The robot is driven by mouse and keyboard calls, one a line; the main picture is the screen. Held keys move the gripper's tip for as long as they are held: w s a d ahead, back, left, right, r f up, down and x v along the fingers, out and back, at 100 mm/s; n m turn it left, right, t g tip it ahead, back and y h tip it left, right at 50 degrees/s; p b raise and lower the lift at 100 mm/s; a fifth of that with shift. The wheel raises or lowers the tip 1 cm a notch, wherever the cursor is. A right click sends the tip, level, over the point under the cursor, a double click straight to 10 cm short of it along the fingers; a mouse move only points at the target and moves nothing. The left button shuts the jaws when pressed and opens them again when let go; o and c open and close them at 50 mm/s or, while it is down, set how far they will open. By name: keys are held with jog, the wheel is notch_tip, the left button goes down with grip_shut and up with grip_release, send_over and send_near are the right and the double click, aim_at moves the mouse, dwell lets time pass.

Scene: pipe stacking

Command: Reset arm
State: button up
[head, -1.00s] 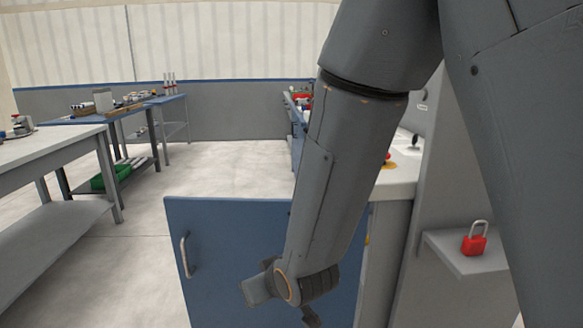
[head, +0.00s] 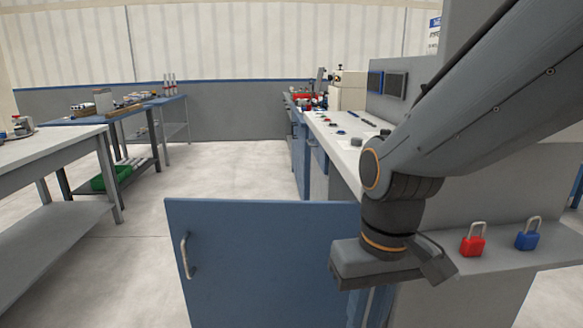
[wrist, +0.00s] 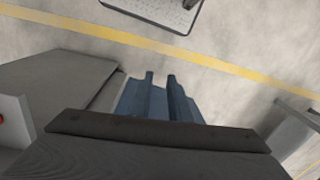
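My gripper (head: 390,262) is at the right of centre in the head view, in front of the grey shelf and above the blue cabinet door. Its fingers cannot be made out clearly there. In the wrist view two narrow fingers (wrist: 160,78) stand apart at the middle, with a gap and nothing seen between them. The wrist view looks down past them at the floor.
An open blue cabinet door (head: 250,265) with a handle is close in front. A red padlock (head: 472,245) and a blue padlock (head: 528,240) stand on a grey shelf (head: 500,258) beside my gripper. Workbenches (head: 45,150) line the left; the floor between is clear.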

jog(key=d+r+m+p, duration=0.2)
jog(key=d+r+p, duration=0.5)
jog(key=p, duration=0.7)
jog(key=shift+d+r+h, duration=0.3)
jog(key=shift+d+r, duration=0.05)
jog(key=shift+d, duration=0.2)
dwell(1.5)
